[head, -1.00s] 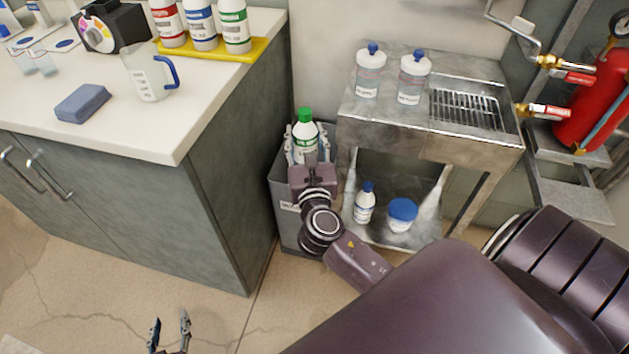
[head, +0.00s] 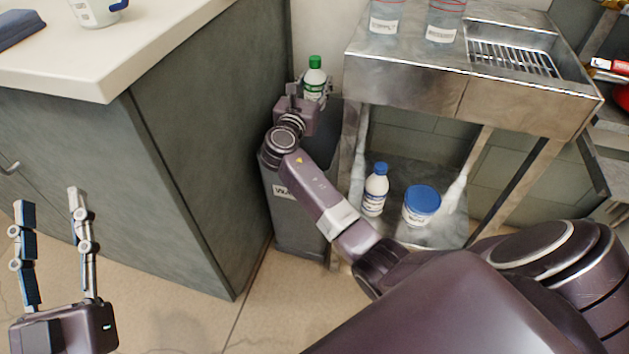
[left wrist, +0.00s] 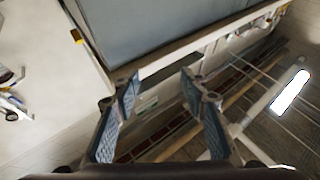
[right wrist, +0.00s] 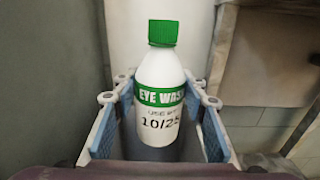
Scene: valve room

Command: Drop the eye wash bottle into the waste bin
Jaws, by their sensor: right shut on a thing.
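The eye wash bottle (right wrist: 160,105) is white with a green cap and a green label band, and stands upright between the fingers in the right wrist view. My right gripper (head: 314,88) is shut on it; the bottle (head: 315,72) also shows in the head view. The grey waste bin (head: 290,218) stands on the floor between the cabinet and the steel stand, with a partly hidden label. The right gripper and bottle are over the back of the bin; my arm hides part of its opening. My left gripper (head: 50,245) is open and empty at the lower left.
The grey cabinet (head: 185,150) with a white worktop borders the bin on the left. The steel stand (head: 450,95) is close on the right, with a white bottle (head: 375,190) and a blue-lidded tub (head: 421,205) on its lower shelf.

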